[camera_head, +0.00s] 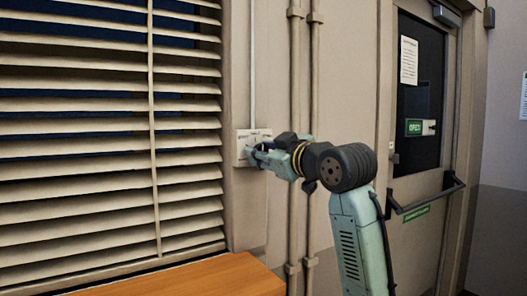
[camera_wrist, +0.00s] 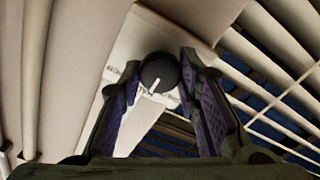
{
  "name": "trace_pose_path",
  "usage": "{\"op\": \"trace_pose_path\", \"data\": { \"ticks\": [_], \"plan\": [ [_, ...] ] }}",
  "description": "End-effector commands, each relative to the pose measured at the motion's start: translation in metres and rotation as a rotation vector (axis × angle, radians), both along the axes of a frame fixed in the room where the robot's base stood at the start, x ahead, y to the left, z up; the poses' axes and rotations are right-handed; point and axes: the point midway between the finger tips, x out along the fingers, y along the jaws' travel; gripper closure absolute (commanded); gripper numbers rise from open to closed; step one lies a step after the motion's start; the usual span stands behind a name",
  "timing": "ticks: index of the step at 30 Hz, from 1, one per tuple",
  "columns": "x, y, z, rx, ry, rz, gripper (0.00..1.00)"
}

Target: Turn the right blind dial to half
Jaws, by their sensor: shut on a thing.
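A round black dial (camera_wrist: 160,68) with a white pointer line sits on a pale wall plate (camera_wrist: 128,48). In the wrist view the pointer runs downward and slightly left from the dial's middle. My gripper (camera_wrist: 160,76) is shut on the dial, one finger on each side of it. In the head view the wall plate (camera_head: 242,149) is on the wall just right of the slatted blind (camera_head: 80,150). My gripper (camera_head: 261,154) reaches it from the right and hides the dial there. The blind's slats are tilted with dark gaps between them.
A wooden surface (camera_head: 215,278) lies below the blind. Vertical pipes (camera_head: 297,75) run along the wall, behind my arm. A door (camera_head: 420,150) with a push bar (camera_head: 425,198) is at the right.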

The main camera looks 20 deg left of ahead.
Motion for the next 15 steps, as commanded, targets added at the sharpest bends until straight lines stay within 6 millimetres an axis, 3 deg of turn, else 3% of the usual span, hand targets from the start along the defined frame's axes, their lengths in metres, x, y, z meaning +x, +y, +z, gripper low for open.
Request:
{"op": "trace_pose_path", "data": {
  "ticks": [11,12,15],
  "plan": [
    [-0.0003,0.0001,0.0004,-0.002,-0.004,0.0,0.97],
    [-0.0003,0.0001,0.0004,-0.002,-0.004,0.0,0.68],
    [-0.0002,0.0,0.0003,-0.002,-0.004,0.0,0.61]
  ]
}}
